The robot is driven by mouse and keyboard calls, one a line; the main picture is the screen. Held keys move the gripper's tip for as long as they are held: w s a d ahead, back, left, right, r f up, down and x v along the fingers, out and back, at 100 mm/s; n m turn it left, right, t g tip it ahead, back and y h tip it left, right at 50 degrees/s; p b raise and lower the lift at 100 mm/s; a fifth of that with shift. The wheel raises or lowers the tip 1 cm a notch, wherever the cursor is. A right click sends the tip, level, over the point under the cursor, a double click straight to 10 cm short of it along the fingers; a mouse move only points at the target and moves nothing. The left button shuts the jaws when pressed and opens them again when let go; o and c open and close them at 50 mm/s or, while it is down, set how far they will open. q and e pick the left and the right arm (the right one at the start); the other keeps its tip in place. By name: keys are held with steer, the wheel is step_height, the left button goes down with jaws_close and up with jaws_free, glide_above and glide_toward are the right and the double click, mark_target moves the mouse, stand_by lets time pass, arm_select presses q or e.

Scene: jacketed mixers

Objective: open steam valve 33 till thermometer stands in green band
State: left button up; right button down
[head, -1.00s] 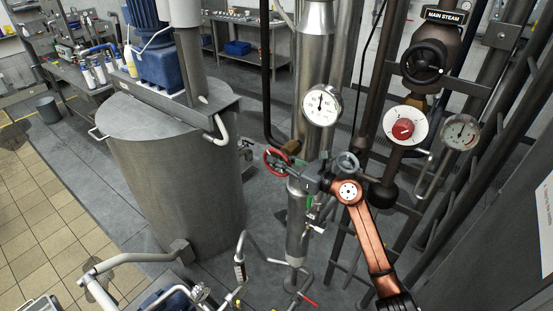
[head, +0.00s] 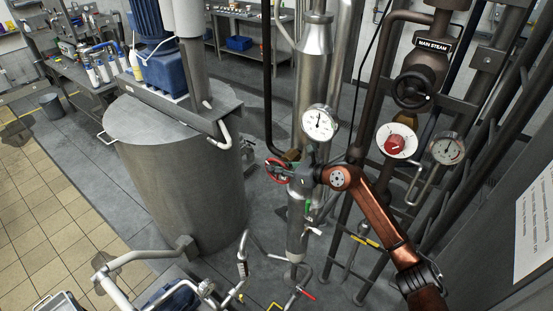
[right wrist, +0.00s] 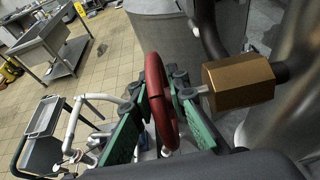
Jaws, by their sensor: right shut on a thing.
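A red handwheel (head: 276,170) sits on a brass valve body (head: 292,155) beside the steel column. I cannot read a number 33 on it. My right gripper (head: 287,174) is at the wheel. In the right wrist view my green-fingered gripper (right wrist: 161,85) is shut on the rim of the red wheel (right wrist: 157,88), with the brass body (right wrist: 240,81) just to the right. A round white dial (head: 320,123) on the column above looks like the thermometer; its needle points up and slightly right. Its green band is too small to make out. My left gripper is not in view.
A black main steam handwheel (head: 412,89), a red knob on a white disc (head: 397,142) and a second gauge (head: 447,148) stand to the right among dark pipes. A large steel tank (head: 178,180) stands left. Tiled floor (head: 50,215) is clear at far left.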

steer(key=shift+w+r+g+h+p, duration=0.1)
steer(key=shift+r+g+h+p, duration=0.05)
steer(key=shift+g+h+p, duration=0.45)
steer(key=shift+a+f+g+h+p, duration=0.15)
steer(key=shift+f+g+h+p, duration=0.15)
steer(key=shift+h+p, duration=0.3)
